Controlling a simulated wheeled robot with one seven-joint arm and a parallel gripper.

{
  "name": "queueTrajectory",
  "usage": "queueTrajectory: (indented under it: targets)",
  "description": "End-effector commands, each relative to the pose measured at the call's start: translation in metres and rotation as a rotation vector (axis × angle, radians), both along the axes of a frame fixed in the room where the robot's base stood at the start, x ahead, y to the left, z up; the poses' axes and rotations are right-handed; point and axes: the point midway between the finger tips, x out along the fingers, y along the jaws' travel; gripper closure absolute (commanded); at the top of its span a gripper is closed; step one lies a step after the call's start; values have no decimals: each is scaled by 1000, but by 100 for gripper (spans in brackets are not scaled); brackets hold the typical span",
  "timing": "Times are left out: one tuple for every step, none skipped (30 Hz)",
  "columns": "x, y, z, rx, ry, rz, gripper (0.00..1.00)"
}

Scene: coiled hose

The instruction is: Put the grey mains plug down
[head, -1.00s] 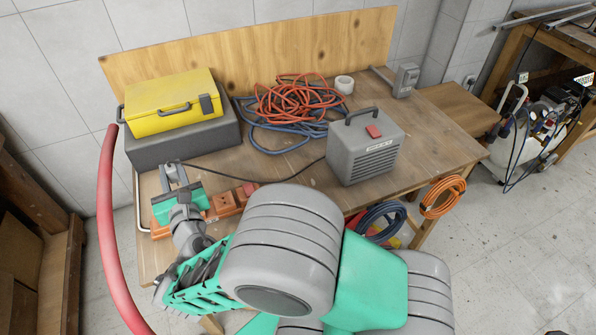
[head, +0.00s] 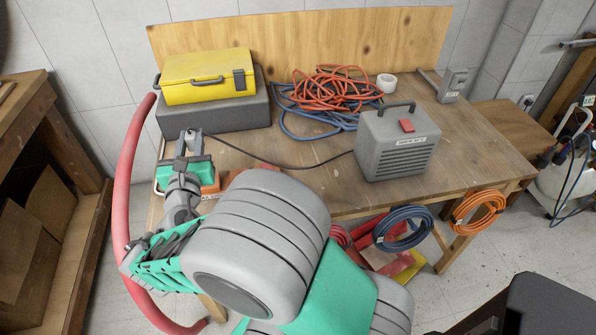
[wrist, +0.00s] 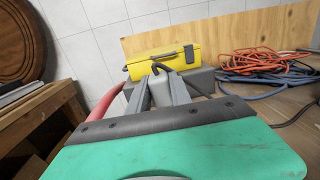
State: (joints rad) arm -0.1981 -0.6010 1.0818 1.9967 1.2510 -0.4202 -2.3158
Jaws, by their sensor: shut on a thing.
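My gripper (head: 194,146) is shut on the grey mains plug (wrist: 158,90), over the left end of the workbench in the head view. In the wrist view the plug shows between the two grey fingers, with its dark cable bending over at its top. The cable (head: 290,166) runs across the bench to a grey box with a handle and a red switch (head: 397,145). The plug's underside is hidden, and I cannot tell whether it touches the bench.
A yellow case (head: 207,77) on a dark grey box (head: 225,118) stands just behind my gripper. Red and blue coiled hoses (head: 325,92) lie at the back. A thick red hose (head: 126,180) hangs by the left edge. The wooden benchtop (head: 300,150) is bare mid-bench.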

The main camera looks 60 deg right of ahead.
Motion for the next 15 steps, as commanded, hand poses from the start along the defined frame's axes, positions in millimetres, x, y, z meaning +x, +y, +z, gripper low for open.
queueTrajectory:
  targets:
    - [-20, -31, -17, -1, -4, -93, 100]
    - [-34, -50, -19, -2, -4, -150, 100]
    - [-54, -72, -21, -1, -5, -226, 100]
    - [-70, -88, -23, -1, -5, -282, 100]
    - [-87, -103, -25, 0, -5, -339, 100]
    - [-111, -121, -27, 1, -7, -414, 100]
    - [-129, -134, -30, 2, -6, -469, 100]
    - [-146, -145, -32, 4, -6, -521, 100]
    - [-171, -158, -35, 8, -8, -592, 100]
    - [-189, -166, -37, 9, -8, -642, 100]
    - [-207, -173, -39, 13, -7, -690, 100]
    - [-228, -181, -41, 17, -9, -747, 100]
    - [-243, -185, -43, 20, -9, -786, 100]
    - [-257, -189, -44, 21, -9, -822, 100]
    - [-273, -192, -46, 25, -10, -864, 100]
